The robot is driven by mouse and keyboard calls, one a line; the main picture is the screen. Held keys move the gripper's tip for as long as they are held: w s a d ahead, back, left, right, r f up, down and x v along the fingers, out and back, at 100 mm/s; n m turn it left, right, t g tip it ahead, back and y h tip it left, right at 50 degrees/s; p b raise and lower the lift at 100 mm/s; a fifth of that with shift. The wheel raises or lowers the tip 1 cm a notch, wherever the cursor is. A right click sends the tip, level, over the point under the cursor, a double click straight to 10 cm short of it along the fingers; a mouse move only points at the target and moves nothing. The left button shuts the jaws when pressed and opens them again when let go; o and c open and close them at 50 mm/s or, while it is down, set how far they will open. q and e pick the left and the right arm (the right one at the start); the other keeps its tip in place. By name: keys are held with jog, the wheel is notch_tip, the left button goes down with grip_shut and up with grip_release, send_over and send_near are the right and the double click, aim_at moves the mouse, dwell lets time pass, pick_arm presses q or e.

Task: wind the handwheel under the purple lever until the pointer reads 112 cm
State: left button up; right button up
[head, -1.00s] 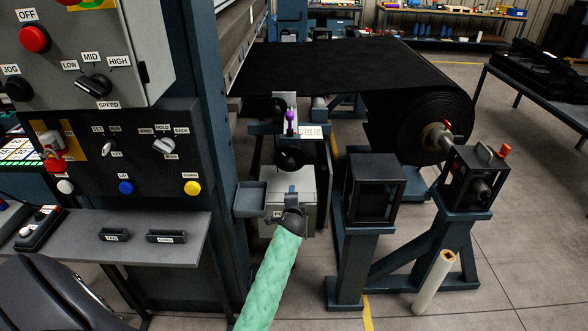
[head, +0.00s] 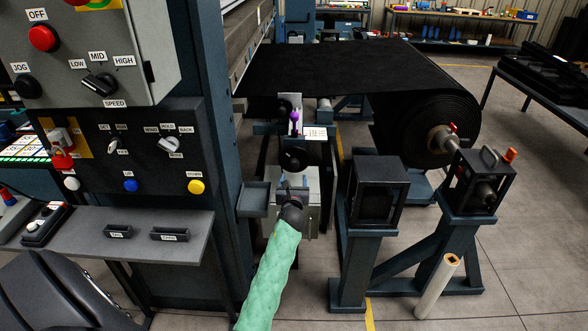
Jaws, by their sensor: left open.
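The purple lever (head: 294,116) stands upright on the machine between the control column and the belt roll. The dark handwheel (head: 294,158) is just below it, on the front of a grey box. My left gripper (head: 290,185) is at the end of a green-sleeved arm. It is in front of the grey box, just below the handwheel in the picture, open and seemingly empty. I cannot tell whether its fingers touch the wheel. A small white label plate (head: 314,133) is right of the lever; its text is too small to read. I cannot make out the pointer. My right gripper is not in view.
A small grey tray (head: 254,199) juts out left of the gripper. The control panel (head: 125,150) and its shelf (head: 110,241) fill the left. A dark stand (head: 375,190) and the black belt roll (head: 430,125) are to the right.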

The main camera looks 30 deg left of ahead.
aim_at(294, 168)
pick_arm(q)
jog(key=p+x, duration=0.2)
jog(key=x, duration=0.4)
jog(key=shift+w, duration=0.1)
jog(key=shift+w+a, duration=0.4)
jog(key=shift+w, duration=0.2)
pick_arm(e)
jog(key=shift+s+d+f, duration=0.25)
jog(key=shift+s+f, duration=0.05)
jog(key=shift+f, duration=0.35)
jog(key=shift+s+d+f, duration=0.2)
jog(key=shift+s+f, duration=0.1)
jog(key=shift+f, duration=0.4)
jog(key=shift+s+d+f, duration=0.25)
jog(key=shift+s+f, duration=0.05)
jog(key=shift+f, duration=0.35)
pick_arm(q)
jog(key=c, duration=1)
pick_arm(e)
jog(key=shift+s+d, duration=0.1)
